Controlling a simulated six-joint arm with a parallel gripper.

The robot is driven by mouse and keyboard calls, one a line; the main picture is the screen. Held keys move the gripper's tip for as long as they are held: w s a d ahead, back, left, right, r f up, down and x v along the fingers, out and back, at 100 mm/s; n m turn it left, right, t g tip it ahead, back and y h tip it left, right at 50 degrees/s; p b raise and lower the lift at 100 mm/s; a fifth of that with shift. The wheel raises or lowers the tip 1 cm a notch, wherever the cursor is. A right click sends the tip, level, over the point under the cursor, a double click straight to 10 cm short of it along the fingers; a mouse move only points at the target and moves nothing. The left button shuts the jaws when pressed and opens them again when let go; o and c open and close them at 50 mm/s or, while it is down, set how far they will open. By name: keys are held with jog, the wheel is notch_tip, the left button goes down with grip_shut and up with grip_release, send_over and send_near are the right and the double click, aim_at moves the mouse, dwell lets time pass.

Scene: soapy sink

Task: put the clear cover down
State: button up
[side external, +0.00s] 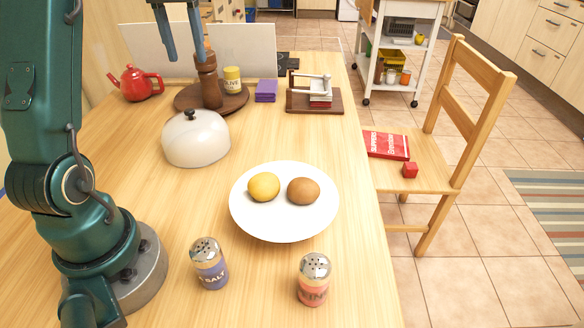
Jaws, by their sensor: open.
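A pale, cloudy dome cover (188,146) with a small dark knob on top rests on the wooden table, left of the plate. It looks whitish rather than fully clear, and I cannot tell whether anything is under it. My gripper (187,62) is at the top of the picture with its two blue fingers apart, pointing down. It holds nothing that I can see. In the picture it is above the cover and overlaps a brown wooden mill (208,85). The gap in depth between gripper and mill is hard to judge.
Salt (209,263) and red (313,279) shakers stand in front. A red teapot (135,83), round wooden board (239,101), purple napkins (266,91) and napkin holder (319,91) are behind.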

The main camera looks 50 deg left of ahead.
jog(key=s+d+m+t, duration=0.3)
jog(key=d+m, duration=0.1)
jog(key=d, duration=1)
jog(key=s+d+f+m+t, duration=0.2)
jog(key=s+d+f+m, duration=0.1)
jog(key=s+d+f, duration=0.2)
jog(key=shift+s+d+f+m, duration=0.15)
jog(key=shift+s+d+m, duration=0.25)
jog(key=shift+s+d, duration=0.7)
jog(key=shift+o, duration=0.5)
jog(key=shift+s+d+f, duration=0.15)
jog(key=shift+d+f, duration=0.2)
